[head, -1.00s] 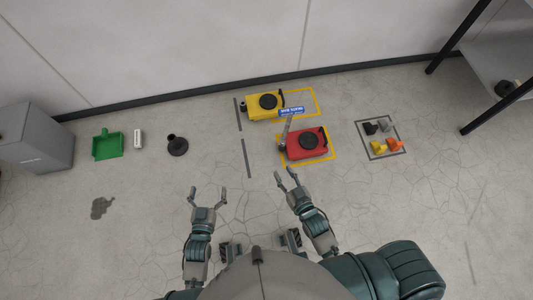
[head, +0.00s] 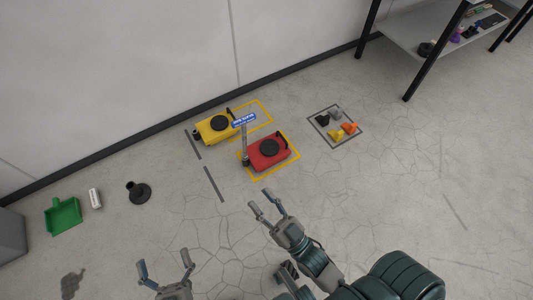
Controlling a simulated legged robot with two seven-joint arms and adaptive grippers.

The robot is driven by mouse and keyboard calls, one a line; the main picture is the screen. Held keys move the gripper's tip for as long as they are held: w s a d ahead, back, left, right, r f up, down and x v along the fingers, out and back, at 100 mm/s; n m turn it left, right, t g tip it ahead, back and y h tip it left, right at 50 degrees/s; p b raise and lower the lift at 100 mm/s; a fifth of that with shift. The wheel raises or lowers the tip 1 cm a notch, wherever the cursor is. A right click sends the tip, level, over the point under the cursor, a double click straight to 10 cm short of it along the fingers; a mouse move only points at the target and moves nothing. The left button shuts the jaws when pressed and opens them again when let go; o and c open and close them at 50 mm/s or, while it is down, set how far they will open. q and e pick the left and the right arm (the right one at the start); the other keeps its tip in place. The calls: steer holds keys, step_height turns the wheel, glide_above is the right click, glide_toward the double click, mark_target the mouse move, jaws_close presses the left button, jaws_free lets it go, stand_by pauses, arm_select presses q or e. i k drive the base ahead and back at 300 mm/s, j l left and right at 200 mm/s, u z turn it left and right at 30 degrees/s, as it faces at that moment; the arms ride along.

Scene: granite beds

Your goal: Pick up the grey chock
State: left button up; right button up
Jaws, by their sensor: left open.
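The grey chock (head: 336,113) sits on the floor in the upper right of a dark-outlined square, beside a black chock (head: 323,120), a yellow chock (head: 336,134) and an orange chock (head: 350,128). My left gripper (head: 164,259) is open and empty at the bottom of the view, far from the chocks.
A black-legged shelf (head: 416,38) stands at upper right. A green dustpan (head: 63,216) and black cone-shaped object (head: 138,193) lie left. Floor right of the chocks is clear.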

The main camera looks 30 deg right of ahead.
mark_target(338, 114)
steer(key=z, duration=1.65)
